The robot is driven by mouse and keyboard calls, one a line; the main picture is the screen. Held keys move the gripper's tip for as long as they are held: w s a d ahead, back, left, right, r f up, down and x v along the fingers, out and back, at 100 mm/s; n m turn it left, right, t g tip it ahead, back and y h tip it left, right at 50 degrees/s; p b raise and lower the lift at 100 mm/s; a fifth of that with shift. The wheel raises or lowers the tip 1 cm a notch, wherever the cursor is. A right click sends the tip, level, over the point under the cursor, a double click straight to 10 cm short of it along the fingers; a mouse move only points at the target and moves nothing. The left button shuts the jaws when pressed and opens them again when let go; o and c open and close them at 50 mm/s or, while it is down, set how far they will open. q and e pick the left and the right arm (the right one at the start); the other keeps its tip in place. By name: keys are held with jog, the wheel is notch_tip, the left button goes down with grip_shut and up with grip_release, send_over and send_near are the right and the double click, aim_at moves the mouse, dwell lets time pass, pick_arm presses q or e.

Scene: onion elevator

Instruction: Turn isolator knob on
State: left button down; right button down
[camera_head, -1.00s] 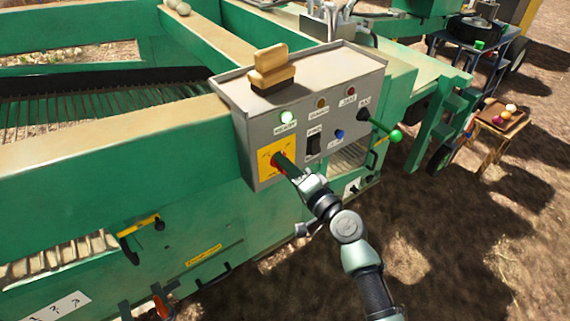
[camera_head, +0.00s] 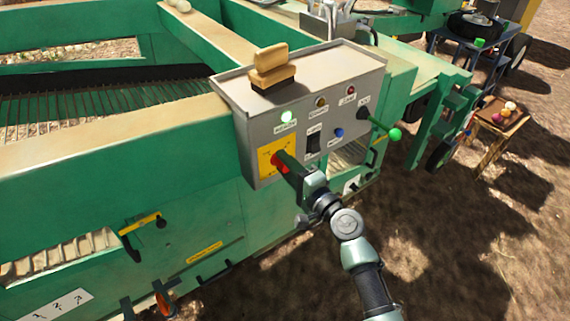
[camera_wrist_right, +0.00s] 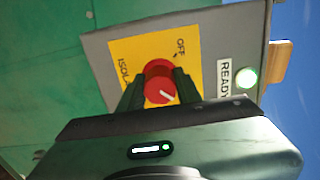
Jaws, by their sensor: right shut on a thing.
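The isolator knob (camera_wrist_right: 160,86) is red and sits on a yellow plate (camera_wrist_right: 206,63) marked "ISOL..." and "OFF". A white mark on its face shows in the right wrist view. In the head view the knob (camera_head: 278,161) is partly covered by my right gripper (camera_head: 284,162). The two dark fingers of my right gripper (camera_wrist_right: 160,90) are shut on the knob, one on each side. The grey control box (camera_head: 255,125) carries the plate at its lower left. A green lamp (camera_head: 286,116) labelled "READY" glows above it. My left gripper is not in view.
A black switch (camera_head: 313,143), a blue button (camera_head: 338,133) and a lever with a green ball (camera_head: 395,134) are right of the knob. A wooden-handled brush (camera_head: 270,69) lies on the box. Open dirt ground is at the right.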

jog(key=c, duration=1)
grip_release()
jog(key=v, duration=0.8)
jog(key=shift+w, duration=0.1)
